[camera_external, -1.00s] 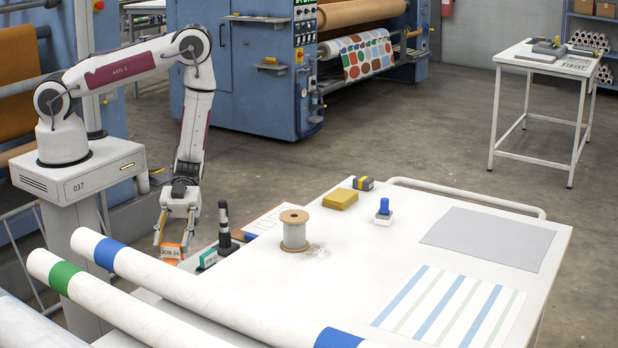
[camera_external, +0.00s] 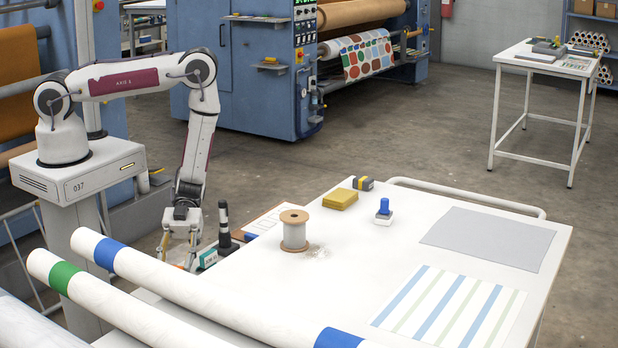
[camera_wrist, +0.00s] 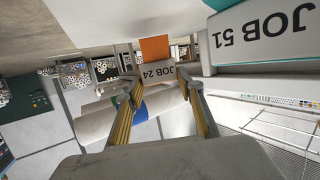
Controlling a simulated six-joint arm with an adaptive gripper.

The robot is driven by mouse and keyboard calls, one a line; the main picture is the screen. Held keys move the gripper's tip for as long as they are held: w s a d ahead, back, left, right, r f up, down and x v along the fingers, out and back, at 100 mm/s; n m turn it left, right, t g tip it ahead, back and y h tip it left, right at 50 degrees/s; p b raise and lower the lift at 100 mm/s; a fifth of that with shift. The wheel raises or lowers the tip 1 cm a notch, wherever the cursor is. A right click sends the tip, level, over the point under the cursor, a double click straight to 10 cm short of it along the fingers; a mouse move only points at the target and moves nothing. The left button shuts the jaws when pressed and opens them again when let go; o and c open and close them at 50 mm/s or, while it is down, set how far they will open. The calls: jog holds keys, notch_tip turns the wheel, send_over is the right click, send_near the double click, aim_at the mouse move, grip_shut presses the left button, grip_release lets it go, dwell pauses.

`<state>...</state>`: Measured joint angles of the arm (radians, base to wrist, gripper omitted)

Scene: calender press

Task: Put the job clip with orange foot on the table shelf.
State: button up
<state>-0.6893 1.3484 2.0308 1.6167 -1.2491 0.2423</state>
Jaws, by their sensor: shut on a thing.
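My gripper (camera_external: 178,262) hangs low beside the left edge of the white table (camera_external: 350,260), behind the white rolls. In the wrist view its yellow-padded fingers (camera_wrist: 160,82) are closed on the job clip with orange foot. That clip shows a grey-white plate reading JOB 24 (camera_wrist: 158,72) and an orange foot (camera_wrist: 154,48), upside down in this view. In the external view the clip is hidden. A second clip, JOB 51 (camera_wrist: 268,36), with a teal foot, is close at upper right; it stands near the table's left edge (camera_external: 207,258). I cannot make out the table shelf with certainty.
A dark bottle-like marker (camera_external: 224,228) stands close to the right of my gripper. A spool (camera_external: 295,232) and a yellow block (camera_external: 340,199) are on the table. A roll with a blue band (camera_external: 160,272) and one with a green band (camera_external: 110,305) lie in front.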

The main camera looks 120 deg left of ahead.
jog(key=shift+f, duration=0.35)
jog(key=shift+f, duration=0.6)
dwell(0.7)
jog(key=o, duration=1.1)
jog(key=shift+c, duration=0.2)
jog(key=shift+s+a, duration=0.1)
jog(key=shift+a, duration=0.1)
jog(key=shift+v, duration=5.85)
jog(key=shift+r, duration=0.15)
